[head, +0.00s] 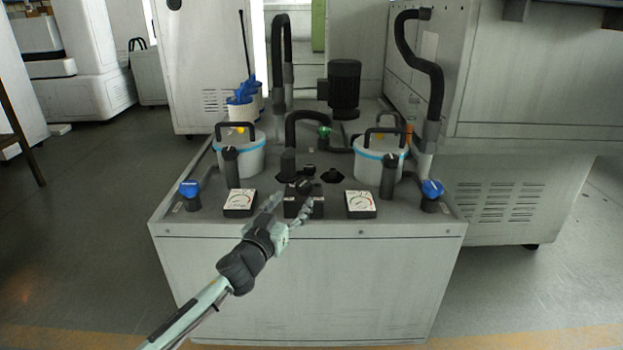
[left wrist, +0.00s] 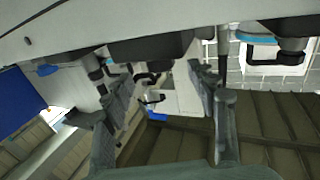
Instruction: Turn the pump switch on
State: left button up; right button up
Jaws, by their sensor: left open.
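A black switch box (head: 304,208) with a dark knob (head: 304,186) on top sits at the front middle of the grey pump cabinet, between two dial gauges; I take it to be the pump switch. My left gripper (head: 291,199) is open and empty at the cabinet's front edge. In the head view its fingers overlap the box and partly hide it; I cannot tell whether they touch it. In the left wrist view the spread fingers of my left gripper (left wrist: 163,72) point towards a dark block. The knob's setting is too small to read. My right gripper is not in view.
The left gauge (head: 239,203) and right gauge (head: 361,204) flank the box. Blue-handled valves (head: 190,190) (head: 432,190) stand at the front corners. White buckets (head: 240,158) (head: 378,165), black hoses and a motor (head: 344,88) stand behind. The floor left of the cabinet is clear.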

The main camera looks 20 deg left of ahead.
aim_at(300, 191)
pick_arm(q)
jog(key=shift+w+d+r, duration=0.1)
jog(key=shift+w+d, duration=0.1)
jog(key=shift+w, duration=1.7)
jog(key=shift+w+d, duration=0.15)
jog(key=shift+w, duration=1.75)
jog(key=c, duration=1.2)
